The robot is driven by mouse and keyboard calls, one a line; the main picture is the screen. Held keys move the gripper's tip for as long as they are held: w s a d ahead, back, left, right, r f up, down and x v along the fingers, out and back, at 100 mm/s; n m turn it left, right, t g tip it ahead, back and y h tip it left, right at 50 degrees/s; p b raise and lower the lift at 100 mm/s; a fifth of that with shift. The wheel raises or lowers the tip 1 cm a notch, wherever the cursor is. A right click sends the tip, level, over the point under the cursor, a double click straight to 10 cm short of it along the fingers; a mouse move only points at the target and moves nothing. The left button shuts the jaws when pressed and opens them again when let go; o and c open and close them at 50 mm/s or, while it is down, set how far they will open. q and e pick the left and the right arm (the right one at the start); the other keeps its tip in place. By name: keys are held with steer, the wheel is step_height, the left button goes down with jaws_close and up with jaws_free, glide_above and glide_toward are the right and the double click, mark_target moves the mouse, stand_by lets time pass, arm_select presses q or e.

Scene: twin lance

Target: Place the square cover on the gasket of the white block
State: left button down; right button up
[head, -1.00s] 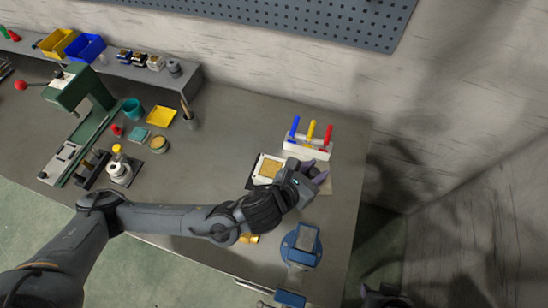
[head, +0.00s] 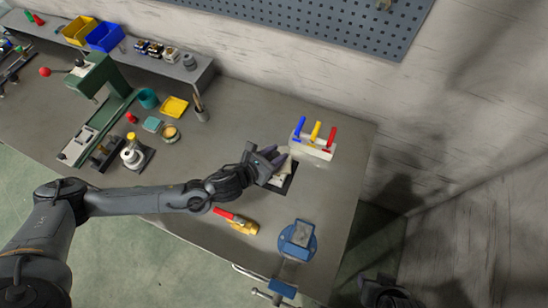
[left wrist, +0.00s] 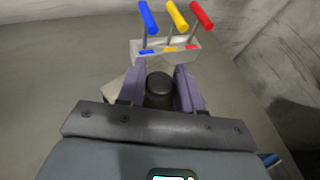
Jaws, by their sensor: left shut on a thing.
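My left gripper (head: 276,160) is over the white block (head: 282,181) and hides most of it in the head view. In the left wrist view its purple fingers (left wrist: 160,92) are shut on a black round knob (left wrist: 159,86). I take the knob to be the handle of the square cover. The cover's plate is hidden under the hand. A pale edge (left wrist: 115,90) shows left of the fingers, but I cannot tell if it is block or cover. The gasket is hidden, and whether cover and block touch cannot be seen.
A white rack (head: 314,149) with blue, yellow and red handled tools stands just behind the hand. A blue vise (head: 298,240) is at the front right. A red and yellow tool (head: 238,222) lies by the front edge. The bench between rack and vise's right is clear.

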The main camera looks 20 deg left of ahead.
arm_select(q)
steer(key=shift+w+a+f, duration=0.15)
steer(key=shift+w+a, duration=0.1)
steer(key=shift+f, duration=1.95)
steer(key=shift+f, duration=0.2)
steer(key=c, duration=0.7)
jaws_free()
steer(key=shift+c, duration=0.2)
